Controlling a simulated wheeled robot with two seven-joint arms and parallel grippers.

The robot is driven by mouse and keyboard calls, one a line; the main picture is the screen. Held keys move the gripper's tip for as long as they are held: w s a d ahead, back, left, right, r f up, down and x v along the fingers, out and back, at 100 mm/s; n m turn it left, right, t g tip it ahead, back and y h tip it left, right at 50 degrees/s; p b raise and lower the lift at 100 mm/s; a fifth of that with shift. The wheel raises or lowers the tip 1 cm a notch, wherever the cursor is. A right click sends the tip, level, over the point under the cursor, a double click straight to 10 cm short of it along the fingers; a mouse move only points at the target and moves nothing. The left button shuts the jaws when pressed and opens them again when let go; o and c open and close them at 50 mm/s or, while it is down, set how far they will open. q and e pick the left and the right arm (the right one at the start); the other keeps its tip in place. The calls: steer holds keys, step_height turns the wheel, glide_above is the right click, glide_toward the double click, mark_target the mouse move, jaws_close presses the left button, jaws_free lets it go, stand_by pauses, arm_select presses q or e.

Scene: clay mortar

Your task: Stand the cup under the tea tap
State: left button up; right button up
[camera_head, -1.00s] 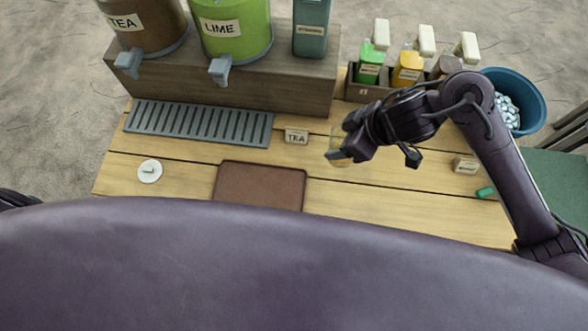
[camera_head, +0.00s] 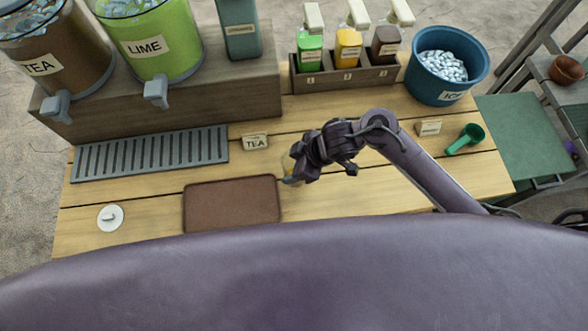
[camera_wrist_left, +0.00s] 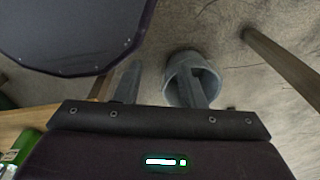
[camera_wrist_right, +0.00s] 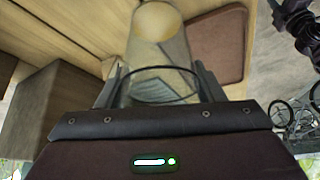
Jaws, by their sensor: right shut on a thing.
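My right gripper (camera_head: 291,180) is shut on a clear cup (camera_head: 287,165), just right of the brown mat and in front of the TEA card. In the right wrist view the see-through cup (camera_wrist_right: 158,62) sits between the fingers, its dark rim toward the wrist; it looks empty. In the head view the arm hides much of it. The brown TEA dispenser (camera_head: 60,55) stands at the back left with its grey tap (camera_head: 57,106) above the slotted drip tray (camera_head: 150,153). My left gripper (camera_wrist_left: 165,85) shows only in its wrist view, fingers apart with nothing held.
The TEA card (camera_head: 255,143) stands between tray and cup. The brown mat (camera_head: 232,203) and a white disc (camera_head: 110,217) lie in front. The LIME dispenser (camera_head: 150,45), bottle rack (camera_head: 345,78), blue ice bucket (camera_head: 446,65) and green scoop (camera_head: 465,139) stand farther off.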

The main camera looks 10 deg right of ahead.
step_height(320, 180, down, 3)
steer(key=shift+r, duration=0.1)
steer(key=shift+f, duration=0.35)
arm_select(q)
steer(key=shift+d+f, duration=0.25)
steer(key=shift+d, duration=0.75)
arm_select(e)
steer(key=shift+f, duration=0.15)
steer(key=shift+f+b, duration=0.15)
steer(key=shift+b, duration=0.15)
steer(key=o, duration=0.8)
arm_select(q)
steer(key=shift+a+f, duration=0.1)
steer(key=shift+a, duration=0.3)
arm_select(e)
steer(key=shift+o, duration=1.3)
